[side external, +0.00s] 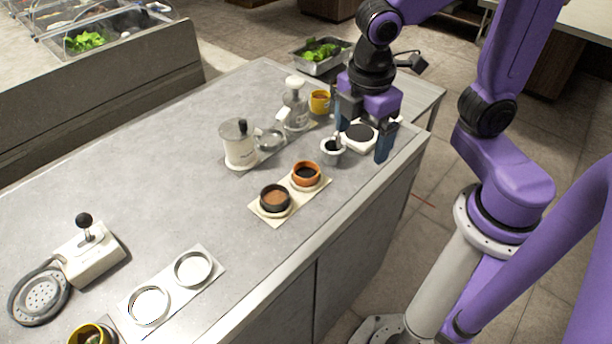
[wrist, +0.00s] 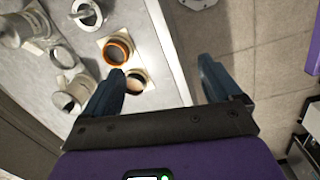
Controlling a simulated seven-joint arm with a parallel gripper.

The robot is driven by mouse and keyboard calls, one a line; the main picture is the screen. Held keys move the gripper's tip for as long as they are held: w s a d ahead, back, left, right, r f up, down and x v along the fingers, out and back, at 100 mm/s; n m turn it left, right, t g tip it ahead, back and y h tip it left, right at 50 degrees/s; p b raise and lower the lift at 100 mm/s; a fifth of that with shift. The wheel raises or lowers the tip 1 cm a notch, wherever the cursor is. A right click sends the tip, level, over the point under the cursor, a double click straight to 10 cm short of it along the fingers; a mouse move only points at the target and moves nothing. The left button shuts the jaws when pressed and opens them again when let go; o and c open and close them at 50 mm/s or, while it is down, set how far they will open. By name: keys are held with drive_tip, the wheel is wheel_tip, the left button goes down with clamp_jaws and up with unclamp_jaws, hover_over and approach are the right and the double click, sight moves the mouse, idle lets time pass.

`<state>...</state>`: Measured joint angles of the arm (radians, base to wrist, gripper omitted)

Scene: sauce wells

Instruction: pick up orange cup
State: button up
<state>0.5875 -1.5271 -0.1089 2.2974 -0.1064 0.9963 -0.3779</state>
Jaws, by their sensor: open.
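The orange cup (side external: 306,175) holds dark sauce and stands upright on a pale two-place board (side external: 268,217), beside a dark cup (side external: 275,199) with brown contents. In the wrist view the orange cup (wrist: 118,50) is left of the space between my fingers, just beyond the left fingertip. My gripper (side external: 360,141) is open and empty, pointing down over the far right end of the counter. It is apart from the orange cup, to its upper right in the side view. In the wrist view my gripper (wrist: 159,68) spans the counter edge and floor.
A small white pot (side external: 332,152) with a dark utensil stands between the orange cup and my gripper. A white device with a dark round top (side external: 360,136) is below my gripper. A cream canister (side external: 239,146) and a yellow cup (side external: 320,102) stand behind. The counter's left middle is clear.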

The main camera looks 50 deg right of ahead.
drive_tip(key=w+a+n+h, duration=0.2)
drive_tip(key=w+a+n, duration=0.2)
drive_tip(key=w, duration=0.7)
approach(308, 177)
drive_tip(key=shift+d, duration=0.35)
drive_tip(key=shift+a+x, duration=0.2)
drive_tip(key=shift+x, duration=1.15)
drive_tip(key=shift+a+x, duration=0.15)
drive_tip(key=shift+x, duration=1.2)
drive_tip(key=shift+f, duration=0.1)
drive_tip(key=c, duration=1.1)
